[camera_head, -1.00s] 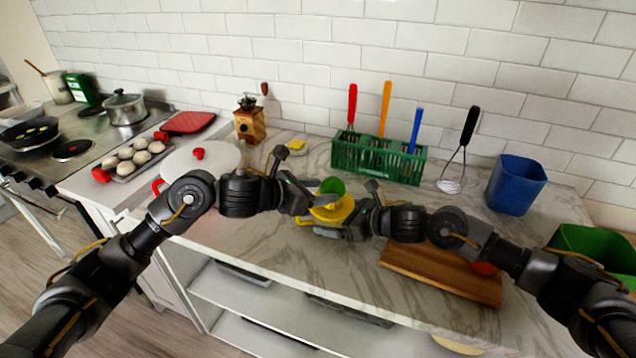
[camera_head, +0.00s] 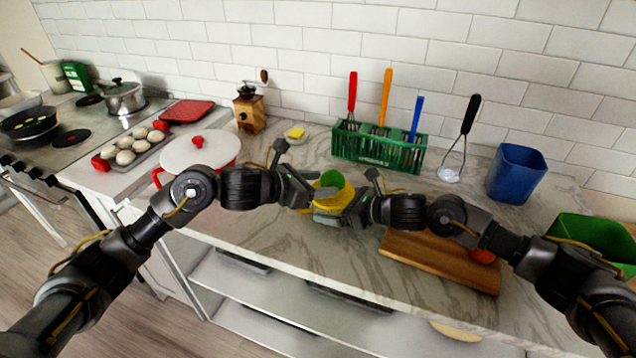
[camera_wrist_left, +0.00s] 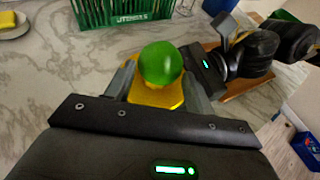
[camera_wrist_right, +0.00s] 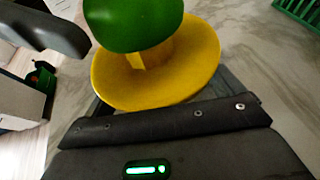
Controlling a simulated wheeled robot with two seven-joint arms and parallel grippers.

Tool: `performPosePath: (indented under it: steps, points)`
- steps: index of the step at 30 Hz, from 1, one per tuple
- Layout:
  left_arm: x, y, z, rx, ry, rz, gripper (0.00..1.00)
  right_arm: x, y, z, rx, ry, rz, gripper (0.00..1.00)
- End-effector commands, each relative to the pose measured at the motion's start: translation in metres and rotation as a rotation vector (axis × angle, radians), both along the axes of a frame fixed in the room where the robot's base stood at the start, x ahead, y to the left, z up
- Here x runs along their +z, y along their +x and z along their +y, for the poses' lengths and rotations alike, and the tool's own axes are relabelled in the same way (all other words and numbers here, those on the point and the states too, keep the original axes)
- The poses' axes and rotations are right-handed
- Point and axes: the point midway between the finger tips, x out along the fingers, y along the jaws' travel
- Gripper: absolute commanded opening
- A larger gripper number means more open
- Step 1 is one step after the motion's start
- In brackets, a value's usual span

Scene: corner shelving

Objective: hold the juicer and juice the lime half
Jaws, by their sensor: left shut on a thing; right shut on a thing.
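The yellow juicer (camera_head: 336,201) is held above the counter, its wide bowl seen clearly in the right wrist view (camera_wrist_right: 185,70). My right gripper (camera_head: 354,211) is shut on it, with its fingers partly hidden under the bowl. The green lime half (camera_head: 332,180) sits over the juicer's middle, dome up; a bit of yellow shows beneath it in the right wrist view. My left gripper (camera_head: 312,195) is shut on the lime half, which appears between its fingers in the left wrist view (camera_wrist_left: 161,64). The exact finger contact is partly hidden.
A green basket (camera_head: 378,144) with several coloured-handled tools stands against the wall. A blue bin (camera_head: 516,174) and a green bin (camera_head: 590,240) are at right. A wooden board (camera_head: 440,262) lies near the front edge. A white pot (camera_head: 200,152) stands at left.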

Motion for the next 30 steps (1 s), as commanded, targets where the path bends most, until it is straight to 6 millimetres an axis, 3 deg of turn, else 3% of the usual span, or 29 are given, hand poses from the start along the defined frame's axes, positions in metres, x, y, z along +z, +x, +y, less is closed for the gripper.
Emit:
performPosePath:
  steps: [30]
  points:
    - [-0.01, 0.0, 0.0, 0.0, 0.0, 0.001, 0.32, 0.0, 0.0, 0.0, 0.0, 0.0, 0.0, 0.68]
